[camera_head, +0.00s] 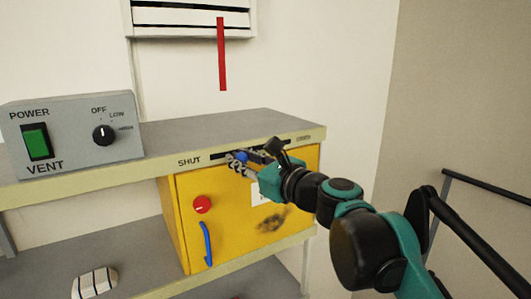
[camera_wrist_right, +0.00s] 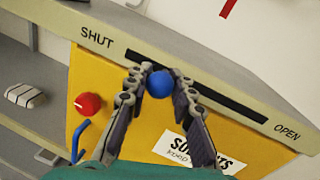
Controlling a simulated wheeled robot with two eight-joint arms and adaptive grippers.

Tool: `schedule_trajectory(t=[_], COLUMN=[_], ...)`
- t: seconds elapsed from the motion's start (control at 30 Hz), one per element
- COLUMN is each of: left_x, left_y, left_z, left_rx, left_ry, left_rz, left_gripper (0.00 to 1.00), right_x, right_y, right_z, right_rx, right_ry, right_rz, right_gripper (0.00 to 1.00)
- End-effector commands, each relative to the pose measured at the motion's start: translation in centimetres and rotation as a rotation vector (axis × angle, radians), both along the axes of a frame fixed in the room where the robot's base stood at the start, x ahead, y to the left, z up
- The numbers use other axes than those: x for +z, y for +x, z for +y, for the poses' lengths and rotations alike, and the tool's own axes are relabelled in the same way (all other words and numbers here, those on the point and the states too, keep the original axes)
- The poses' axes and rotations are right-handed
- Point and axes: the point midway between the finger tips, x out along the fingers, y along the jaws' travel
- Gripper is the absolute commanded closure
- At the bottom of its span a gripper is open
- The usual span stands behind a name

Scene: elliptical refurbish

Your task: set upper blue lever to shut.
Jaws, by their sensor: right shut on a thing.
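The upper blue lever shows as a round blue knob (camera_head: 243,157) at a dark slot in the shelf's front edge. The slot runs from the SHUT label (camera_head: 189,161) on the left to the OPEN label (camera_wrist_right: 287,131) on the right. In the right wrist view the blue knob (camera_wrist_right: 159,84) stands nearer the SHUT end, with some slot visible on its left. My right gripper (camera_head: 250,160) is shut on the knob, one finger on each side; its fingertips (camera_wrist_right: 160,72) hide part of the slot. My left gripper is not in view.
Below the shelf is a yellow cabinet (camera_head: 188,230) with a red knob (camera_head: 202,204) and a lower blue handle (camera_head: 207,243). A grey VENT box (camera_head: 70,132) stands on the shelf's left. A red strip (camera_head: 222,55) hangs above. A striped white object (camera_head: 95,281) lies low left.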

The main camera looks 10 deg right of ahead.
Motion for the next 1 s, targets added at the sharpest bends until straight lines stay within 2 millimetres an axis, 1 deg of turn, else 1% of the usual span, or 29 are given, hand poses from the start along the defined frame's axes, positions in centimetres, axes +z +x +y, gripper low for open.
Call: schedule_trajectory(t=[0.03, 0.2, 0.4, 0.67, 0.7, 0.77, 0.8, 1.0], left_x=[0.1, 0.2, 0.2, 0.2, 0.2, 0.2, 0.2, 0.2], left_y=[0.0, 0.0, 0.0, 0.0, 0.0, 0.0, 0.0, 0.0], left_z=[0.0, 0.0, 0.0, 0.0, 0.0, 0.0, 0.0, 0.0], left_rx=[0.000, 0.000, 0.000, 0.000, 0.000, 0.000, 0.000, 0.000], left_ry=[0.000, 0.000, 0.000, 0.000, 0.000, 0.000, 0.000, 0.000], left_rz=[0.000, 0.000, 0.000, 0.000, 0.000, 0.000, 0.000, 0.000], left_gripper=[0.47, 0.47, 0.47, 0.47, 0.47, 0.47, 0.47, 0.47], right_x=[0.1, 0.0, 0.0, 0.0, 0.0, 0.0, 0.0, 0.0], right_y=[-0.5, -1.1, -1.4, -1.4, -1.4, -1.4, -1.4, -1.4], right_z=[1.2, 3.1, 3.8, 3.8, 3.8, 3.8, 3.8, 3.7], right_rx=[0.007, 0.004, 0.003, 0.003, 0.004, 0.004, 0.003, 0.002], right_ry=[0.002, 0.002, 0.001, 0.001, 0.001, 0.001, 0.001, 0.001], right_rz=[0.000, 0.001, 0.000, 0.000, 0.000, 0.000, 0.000, 0.001], right_gripper=[1.00, 1.00, 1.00, 1.00, 0.72, 0.56, 0.54, 0.54])
